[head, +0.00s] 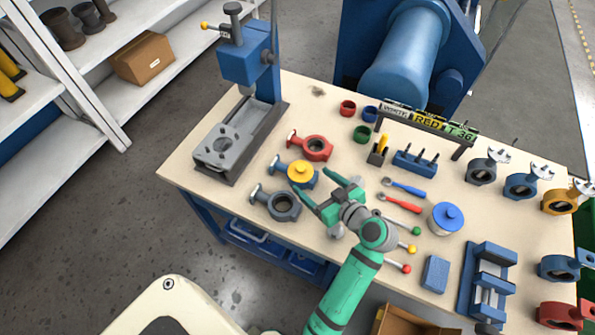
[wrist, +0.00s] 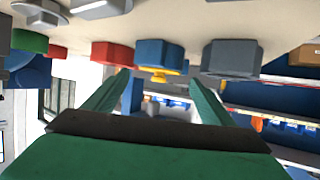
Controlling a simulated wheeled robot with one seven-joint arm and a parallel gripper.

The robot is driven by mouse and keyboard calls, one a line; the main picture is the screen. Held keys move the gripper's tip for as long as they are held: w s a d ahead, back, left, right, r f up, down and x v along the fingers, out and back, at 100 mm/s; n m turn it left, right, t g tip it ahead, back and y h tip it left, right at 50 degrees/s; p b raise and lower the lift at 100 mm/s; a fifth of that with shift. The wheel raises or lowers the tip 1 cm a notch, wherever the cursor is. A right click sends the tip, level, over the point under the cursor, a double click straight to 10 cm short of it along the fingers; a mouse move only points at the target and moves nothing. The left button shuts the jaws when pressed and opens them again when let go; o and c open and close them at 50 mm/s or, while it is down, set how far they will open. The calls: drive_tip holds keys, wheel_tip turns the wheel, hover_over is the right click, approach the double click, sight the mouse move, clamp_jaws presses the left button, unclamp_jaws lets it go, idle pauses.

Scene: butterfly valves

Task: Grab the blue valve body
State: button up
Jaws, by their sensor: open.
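A blue valve body (head: 281,171) lies on the workbench left of my gripper, with a round yellow part on it and a pale handle-like end at its left. In the wrist view the blue valve body (wrist: 158,52) appears ahead, between my fingertips, with the yellow part showing below it. My gripper (head: 310,180) is open and empty, its fingers pointing toward that body from the right. In the wrist view my gripper (wrist: 158,76) has its fingers spread wide. I cannot tell the exact gap to the body. Another blue valve body (head: 518,187) stands at the table's right.
A red valve body (head: 315,148) lies just behind the blue one, and a grey valve body (head: 284,206) just in front. A blue-grey press (head: 245,110) stands at the left. A sign rack (head: 428,120), tools and more valves crowd the right of the workbench (head: 335,252).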

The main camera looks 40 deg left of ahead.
sight(303, 173)
drive_tip(key=shift+x, duration=3.15)
drive_tip(key=shift+r, duration=0.15)
drive_tip(key=c, duration=1.3)
